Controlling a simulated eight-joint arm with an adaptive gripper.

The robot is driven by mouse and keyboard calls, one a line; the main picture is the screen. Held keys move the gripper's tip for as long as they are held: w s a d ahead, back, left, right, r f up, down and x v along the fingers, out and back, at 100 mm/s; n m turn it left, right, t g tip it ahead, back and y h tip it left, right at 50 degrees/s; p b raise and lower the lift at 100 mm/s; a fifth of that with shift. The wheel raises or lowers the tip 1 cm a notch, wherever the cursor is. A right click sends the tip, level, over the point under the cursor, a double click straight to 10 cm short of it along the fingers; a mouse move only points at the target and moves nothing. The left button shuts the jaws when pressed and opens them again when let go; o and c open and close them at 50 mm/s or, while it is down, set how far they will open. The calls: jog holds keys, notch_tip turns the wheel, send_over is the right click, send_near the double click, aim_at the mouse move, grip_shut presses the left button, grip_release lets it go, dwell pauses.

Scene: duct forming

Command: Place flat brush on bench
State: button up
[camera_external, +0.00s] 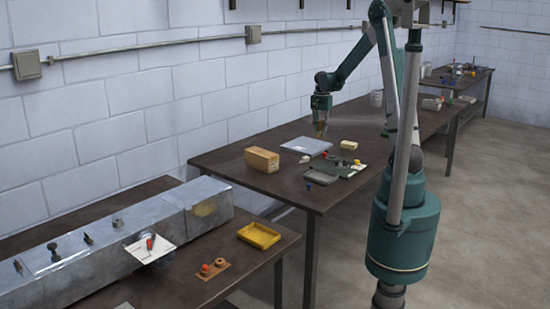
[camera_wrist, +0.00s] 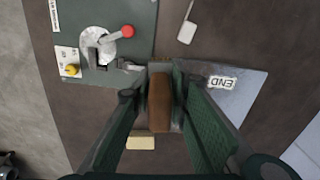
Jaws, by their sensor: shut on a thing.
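The flat brush shows in the wrist view as a brown wooden handle (camera_wrist: 159,108) between the two green fingers of my gripper (camera_wrist: 160,88). My gripper is shut on it. The bristle end is hard to make out. In the external view my gripper (camera_external: 320,132) points down over the middle bench (camera_external: 228,160), with a small tan part of the brush at its tips. I cannot tell for sure whether the brush touches the bench top. The bench's dark brown top also shows in the wrist view (camera_wrist: 235,30).
A grey sheet marked END (camera_wrist: 240,88) lies beside the brush. A green-grey plate with a red-knobbed clamp (camera_wrist: 105,40) lies on the other side. A pale block (camera_wrist: 141,143) and a small white piece (camera_wrist: 187,32) are close by. A cardboard-coloured box (camera_external: 262,160) stands near the bench's left end.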

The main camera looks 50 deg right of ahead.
jog(key=w+a+n+b, duration=0.1)
jog(key=w+a+n, duration=0.3)
jog(key=a, duration=1.5)
jog(key=w+a+n, duration=0.2)
jog(key=w+a, duration=0.4)
jog(key=a, duration=1.2)
jog(key=s+a+n, duration=0.2)
jog(key=s+a, duration=0.1)
jog(key=a, duration=0.9)
jog(key=s+a+n+b, duration=0.1)
jog(key=s+a, duration=0.3)
jog(key=a, duration=0.9)
jog(key=s+a+n, duration=0.3)
jog(key=s+a, duration=0.1)
jog(key=a, duration=0.8)
jog(key=shift+s+a+n, duration=0.15)
jog(key=shift+a+n, duration=0.15)
jog(key=shift+n, duration=0.1)
jog(key=s+a+n+b, duration=0.1)
jog(key=s+a+n, duration=0.3)
jog(key=s+a, duration=1.3)
notch_tip(320, 180, down, 9)
jog(key=a, duration=0.1)
jog(key=shift+w+a+r, duration=0.15)
jog(key=shift+w+a, duration=0.1)
jog(key=shift+w, duration=0.2)
jog(key=shift+f+b, duration=0.45)
jog(key=shift+f, duration=2.65)
